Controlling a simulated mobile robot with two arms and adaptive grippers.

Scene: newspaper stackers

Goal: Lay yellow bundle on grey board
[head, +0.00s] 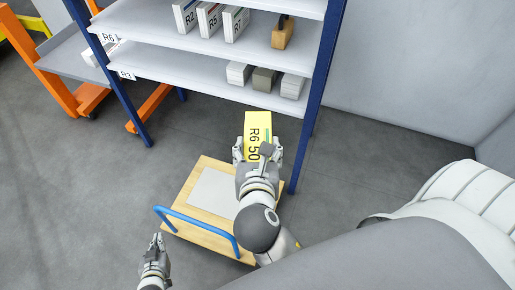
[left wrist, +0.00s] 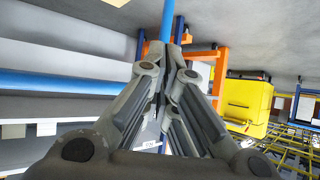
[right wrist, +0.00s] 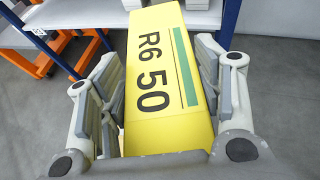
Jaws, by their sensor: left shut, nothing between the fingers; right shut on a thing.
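The yellow bundle (head: 257,127), marked R6 50 with a green stripe, is held in my right gripper (head: 258,156). In the right wrist view the bundle (right wrist: 160,75) sits between the two fingers of the right gripper (right wrist: 165,100). In the head view it appears beyond the far edge of the wooden cart, near the shelf. The grey board (head: 212,192) lies flat on the wooden cart deck (head: 190,226), partly covered by my right arm. My left gripper (head: 156,243) is shut and empty, left of the cart; its closed fingers show in the left wrist view (left wrist: 165,80).
A blue cart handle (head: 195,228) rises at the near side of the deck. The shelf rack (head: 215,72) with blue posts holds white bundles and small stacks. An orange frame (head: 75,95) stands at left. Floor left of the cart is clear.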

